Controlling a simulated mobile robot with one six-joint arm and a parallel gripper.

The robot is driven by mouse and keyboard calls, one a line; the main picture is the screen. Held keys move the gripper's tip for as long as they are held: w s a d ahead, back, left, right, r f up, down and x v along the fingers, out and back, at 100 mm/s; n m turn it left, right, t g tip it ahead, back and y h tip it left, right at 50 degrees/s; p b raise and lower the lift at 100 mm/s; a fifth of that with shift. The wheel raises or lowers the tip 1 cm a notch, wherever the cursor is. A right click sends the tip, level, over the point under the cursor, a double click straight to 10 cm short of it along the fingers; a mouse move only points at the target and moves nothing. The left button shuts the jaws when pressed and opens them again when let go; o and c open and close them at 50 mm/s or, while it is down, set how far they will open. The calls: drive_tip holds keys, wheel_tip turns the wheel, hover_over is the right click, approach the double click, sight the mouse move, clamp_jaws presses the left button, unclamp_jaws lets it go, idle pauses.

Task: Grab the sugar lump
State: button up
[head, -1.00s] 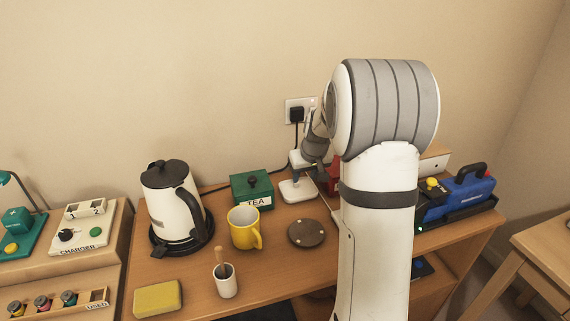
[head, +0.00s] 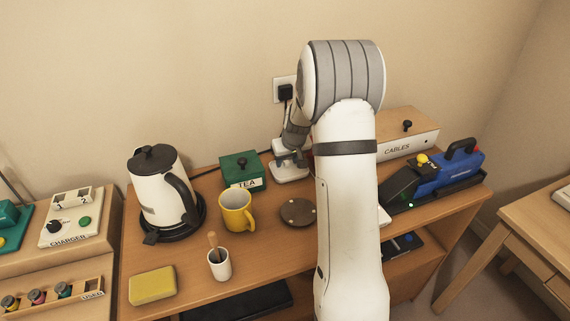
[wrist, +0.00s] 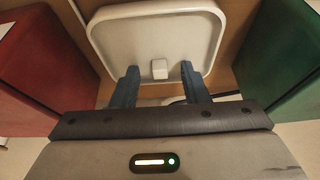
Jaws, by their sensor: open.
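The sugar lump (wrist: 160,69) is a small white cube on a shallow white dish (wrist: 118,40), seen in the wrist view. My gripper (wrist: 160,75) is open, with one blue finger to each side of the lump and gaps between. I cannot tell how far above the dish the fingertips are. In the head view, my gripper (head: 289,157) is over the white dish (head: 290,175) near the wall, and the lump cannot be made out there.
A green tea box (head: 241,170) and a red box (wrist: 40,70) flank the dish. A yellow mug (head: 237,210), a brown round mat (head: 298,213), a kettle (head: 160,190) and a white cup with a stick (head: 220,265) stand nearby. A cables box (head: 405,140) is to the right.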

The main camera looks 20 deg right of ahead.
drive_tip(key=shift+c, duration=0.2)
clamp_jaws()
